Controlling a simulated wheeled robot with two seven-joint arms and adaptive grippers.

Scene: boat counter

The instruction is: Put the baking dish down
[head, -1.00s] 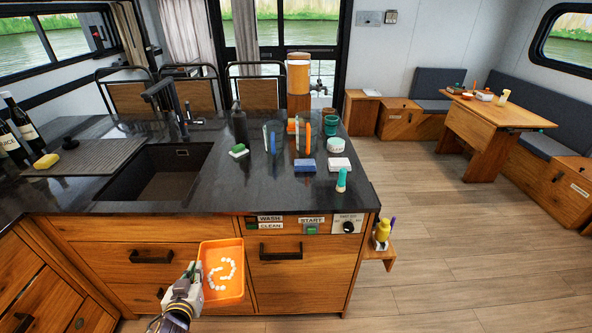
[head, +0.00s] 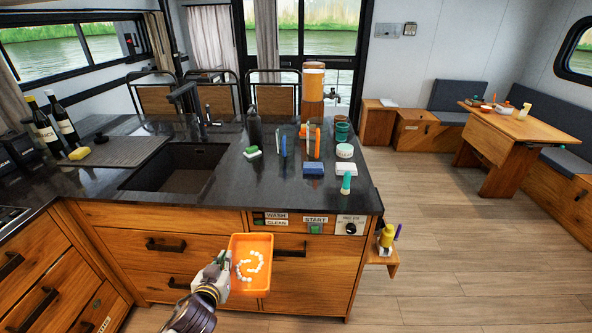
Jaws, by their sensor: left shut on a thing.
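The orange baking dish (head: 264,238) is a shallow rectangular tray with several small white pieces lying in it in a curved pattern. It is in the lower middle of the head view, in front of the wooden drawer fronts and lower than the dark counter top (head: 222,197). My left gripper (head: 226,262) is shut on the left side of the dish. The fingertips are partly hidden against the rim. My right gripper is not in view.
A sink (head: 175,168) is set into the counter at left. Sponges (head: 313,168), bottles and a teal-capped tube (head: 346,183) stand toward the counter's right side. The counter's front middle strip is bare. A small side shelf (head: 382,255) holds a yellow bottle.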

